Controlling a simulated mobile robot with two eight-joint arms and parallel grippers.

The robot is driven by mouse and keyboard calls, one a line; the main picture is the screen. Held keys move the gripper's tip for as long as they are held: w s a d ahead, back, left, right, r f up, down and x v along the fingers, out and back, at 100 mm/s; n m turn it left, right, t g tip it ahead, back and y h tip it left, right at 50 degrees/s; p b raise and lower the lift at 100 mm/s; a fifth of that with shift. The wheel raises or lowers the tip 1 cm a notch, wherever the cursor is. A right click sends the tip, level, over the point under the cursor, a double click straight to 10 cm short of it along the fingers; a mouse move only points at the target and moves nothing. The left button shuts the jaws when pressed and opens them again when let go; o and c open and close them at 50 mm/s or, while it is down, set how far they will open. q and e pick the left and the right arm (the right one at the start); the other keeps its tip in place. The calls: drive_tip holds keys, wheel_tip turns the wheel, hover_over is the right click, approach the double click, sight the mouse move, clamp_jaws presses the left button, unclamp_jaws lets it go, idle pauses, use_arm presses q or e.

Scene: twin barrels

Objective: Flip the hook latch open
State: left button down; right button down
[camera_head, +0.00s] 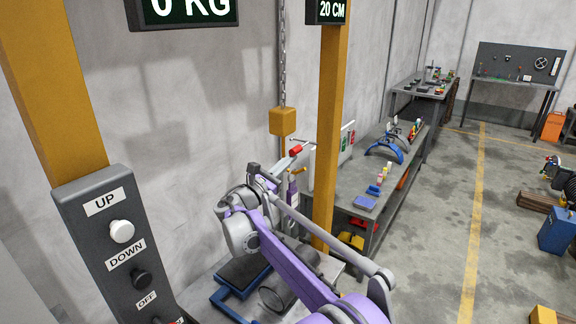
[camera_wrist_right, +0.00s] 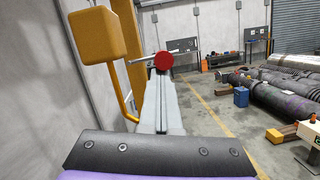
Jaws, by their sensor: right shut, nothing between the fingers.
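A yellow hook block (camera_head: 283,121) hangs from a chain, with the yellow hook partly hidden below it. In the right wrist view the block (camera_wrist_right: 97,45) is at upper left, with its yellow hook shank (camera_wrist_right: 122,95) curving down beside my fingers. A red round end (camera_wrist_right: 164,61) with a thin silver rod beside it appears just beyond the fingertips; it also shows as a red piece (camera_head: 295,150) in the head view. I cannot tell whether the latch is open or touched. My right gripper (camera_head: 284,163), also in the wrist view (camera_wrist_right: 161,78), is shut and empty. My left gripper is not in view.
A control panel (camera_head: 118,245) with UP, DOWN and OFF buttons stands at left. A yellow post (camera_head: 328,130) rises close behind my right arm. A long workbench (camera_head: 345,185) with tools runs along the wall. The floor (camera_head: 435,240) at right is mostly open.

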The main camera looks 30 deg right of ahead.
drive_tip(key=n, duration=0.2)
drive_tip(key=r+n+t, duration=0.1)
drive_tip(key=n, duration=0.1)
drive_tip(key=r+n+t, duration=0.1)
drive_tip(key=n, duration=0.1)
drive_tip(key=shift+s+r+y, duration=0.1)
drive_tip(key=shift+s+y, duration=0.1)
drive_tip(key=shift+y, duration=0.2)
drive_tip(key=v, duration=0.7)
drive_tip(key=shift+a+b, duration=0.15)
drive_tip(key=shift+b, duration=0.2)
drive_tip(key=shift+s, duration=0.1)
